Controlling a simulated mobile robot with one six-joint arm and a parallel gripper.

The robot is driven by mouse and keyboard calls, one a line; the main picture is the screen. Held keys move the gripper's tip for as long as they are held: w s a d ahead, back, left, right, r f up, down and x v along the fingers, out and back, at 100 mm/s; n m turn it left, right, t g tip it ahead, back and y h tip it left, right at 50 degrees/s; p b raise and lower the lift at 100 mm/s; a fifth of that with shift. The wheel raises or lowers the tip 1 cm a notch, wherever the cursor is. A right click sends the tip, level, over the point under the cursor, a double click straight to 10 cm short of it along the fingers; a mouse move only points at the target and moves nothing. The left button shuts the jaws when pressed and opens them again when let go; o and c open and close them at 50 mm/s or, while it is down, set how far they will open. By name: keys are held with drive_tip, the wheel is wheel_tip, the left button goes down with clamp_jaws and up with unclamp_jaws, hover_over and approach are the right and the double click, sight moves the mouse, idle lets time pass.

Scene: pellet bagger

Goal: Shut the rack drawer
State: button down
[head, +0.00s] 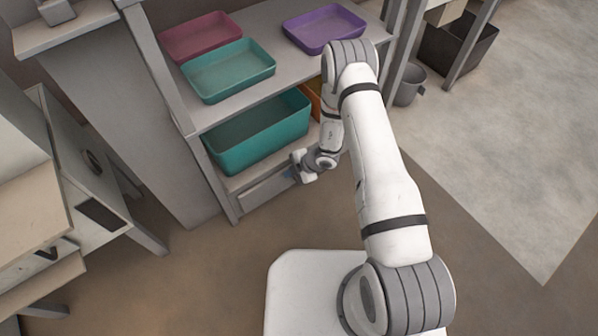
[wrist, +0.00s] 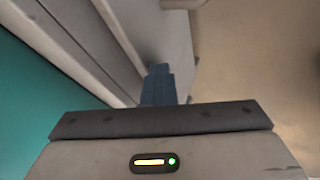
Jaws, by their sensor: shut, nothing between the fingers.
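The rack drawer (head: 262,198) is the grey front low in the rack, below the large teal bin. In the head view it looks about level with the rack's frame, but my arm hides its right part, so I cannot tell if it is fully in. My gripper (head: 289,174) is at the drawer's front, near its upper edge. In the wrist view the dark blue fingers (wrist: 158,72) are together and empty, their tips against or very close to a grey panel (wrist: 122,40). Contact cannot be told.
The teal bin (head: 258,137) sits on the shelf just above the drawer. A pink tray (head: 201,36), a teal tray (head: 228,70) and a purple tray (head: 323,27) are on the upper shelf. A workbench (head: 75,215) stands at left. Floor before the rack is clear.

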drive_tip(key=shift+w+a, duration=0.15)
drive_tip(key=shift+a, duration=0.1)
drive_tip(key=shift+w+r, duration=0.1)
drive_tip(key=s+d+r+p, duration=0.4)
drive_tip(key=s+d+r, duration=0.1)
drive_tip(key=d+r, duration=0.2)
drive_tip(key=shift+d+r, duration=0.35)
drive_tip(key=shift+d, duration=0.5)
